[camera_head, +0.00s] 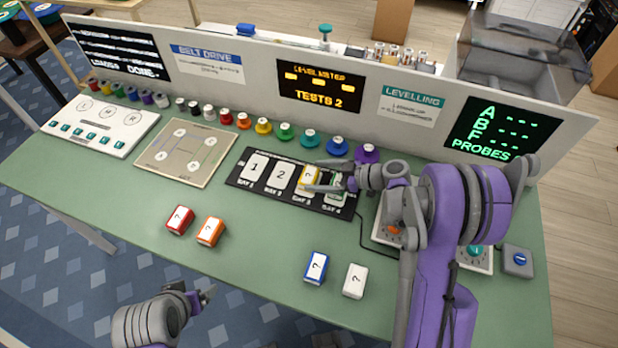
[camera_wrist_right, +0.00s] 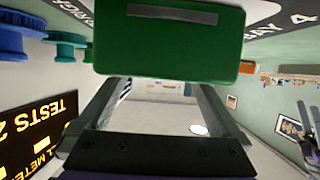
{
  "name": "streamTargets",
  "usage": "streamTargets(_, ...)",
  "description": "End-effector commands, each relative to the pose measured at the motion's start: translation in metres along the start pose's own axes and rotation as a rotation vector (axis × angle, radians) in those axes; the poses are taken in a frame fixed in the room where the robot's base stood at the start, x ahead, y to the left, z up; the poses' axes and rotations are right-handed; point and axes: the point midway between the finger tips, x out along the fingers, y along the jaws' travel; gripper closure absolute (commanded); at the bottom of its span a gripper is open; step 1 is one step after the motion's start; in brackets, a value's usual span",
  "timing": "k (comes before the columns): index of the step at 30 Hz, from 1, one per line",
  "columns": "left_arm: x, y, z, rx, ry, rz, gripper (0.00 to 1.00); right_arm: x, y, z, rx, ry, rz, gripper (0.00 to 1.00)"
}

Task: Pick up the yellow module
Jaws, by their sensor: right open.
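The yellow module (camera_head: 308,178) stands in bay 3 of the black bay board (camera_head: 243,184). The green module (camera_head: 337,190) stands in bay 4, partly hidden by my right gripper. My right gripper (camera_head: 314,175) is open, its fingers reaching in from the right over bay 4 to the yellow module. I cannot tell whether they touch it. In the right wrist view the green module (camera_wrist_right: 170,40) fills the top and hides the fingertips; the yellow module does not show there. My left gripper (camera_head: 204,296) is low at the left, off the table's front edge; its opening is unclear.
Red (camera_head: 180,221), orange (camera_head: 210,232), blue (camera_head: 316,267) and white (camera_head: 355,281) modules lie at the front of the green table (camera_head: 262,262). Several coloured knobs line the upright panel (camera_head: 230,95) behind. A grey switch box (camera_head: 517,260) stands at the right.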

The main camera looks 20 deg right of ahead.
Motion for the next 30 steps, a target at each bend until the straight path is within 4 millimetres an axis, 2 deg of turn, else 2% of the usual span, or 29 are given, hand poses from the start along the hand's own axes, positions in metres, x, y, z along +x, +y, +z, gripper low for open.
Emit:
streamTargets(1, -0.001, 0.000, -0.001, 0.000, 0.000, 0.000, 0.13, 0.009, 0.000, -0.001, -0.001, 0.000, -0.003, 0.00)
streamTargets(4, -0.002, 0.000, -0.001, 0.000, 0.001, 0.000, 0.13, 0.021, 0.000, -0.001, -0.001, 0.000, -0.001, 0.00)
streamTargets(11, -0.001, 0.000, -0.001, 0.000, 0.001, 0.000, 0.13, 0.023, 0.000, 0.000, 0.000, 0.000, 0.000, 0.00)
streamTargets(23, -0.001, 0.000, -0.001, 0.000, 0.001, 0.000, 0.13, 0.023, 0.000, 0.000, 0.000, 0.000, 0.000, 0.70)
streamTargets(30, -0.002, 0.000, -0.001, 0.000, 0.001, 0.000, 0.13, 0.022, 0.000, -0.002, 0.000, 0.000, 0.000, 0.71)
